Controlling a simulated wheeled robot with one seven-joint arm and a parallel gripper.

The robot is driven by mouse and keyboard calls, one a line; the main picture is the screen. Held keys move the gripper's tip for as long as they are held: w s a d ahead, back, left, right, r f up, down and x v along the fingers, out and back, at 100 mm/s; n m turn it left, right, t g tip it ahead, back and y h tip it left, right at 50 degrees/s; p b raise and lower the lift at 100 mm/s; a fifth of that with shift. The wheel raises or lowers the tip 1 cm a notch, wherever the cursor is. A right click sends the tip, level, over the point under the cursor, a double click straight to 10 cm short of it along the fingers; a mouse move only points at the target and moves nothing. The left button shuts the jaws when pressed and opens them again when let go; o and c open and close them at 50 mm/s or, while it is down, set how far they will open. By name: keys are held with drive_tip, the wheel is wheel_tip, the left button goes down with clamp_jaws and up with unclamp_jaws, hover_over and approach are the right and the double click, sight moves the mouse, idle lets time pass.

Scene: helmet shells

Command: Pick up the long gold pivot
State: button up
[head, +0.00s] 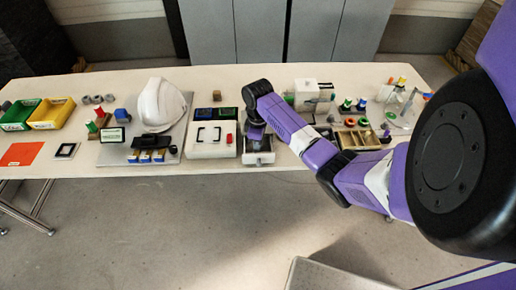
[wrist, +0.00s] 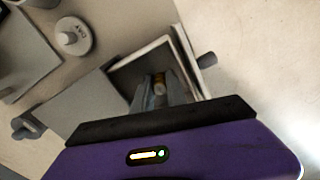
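A small gold piece (wrist: 159,82), likely the long gold pivot, shows between my fingertips in the wrist view. It is in an open, dark-floored drawer or tray (wrist: 190,62) with a pale rim. My gripper (wrist: 161,92) points down into this tray, its two fingers close on either side of the gold piece. Whether they press on it I cannot tell. The fingers hide much of the piece. In the head view my gripper (head: 257,140) is over the white tray (head: 259,158) at the table's front edge; the gold piece is hidden there.
A white box (head: 211,148) stands just left of the tray. A white helmet (head: 161,105) is farther left. A divided tan tray (head: 357,139) with small parts is to the right. A round labelled disc (wrist: 74,37) lies near the tray.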

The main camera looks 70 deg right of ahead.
clamp_jaws()
drive_tip(key=shift+r, duration=0.15)
wheel_tip(320, 180, up, 20)
drive_tip(key=p, duration=0.3)
idle(0.4)
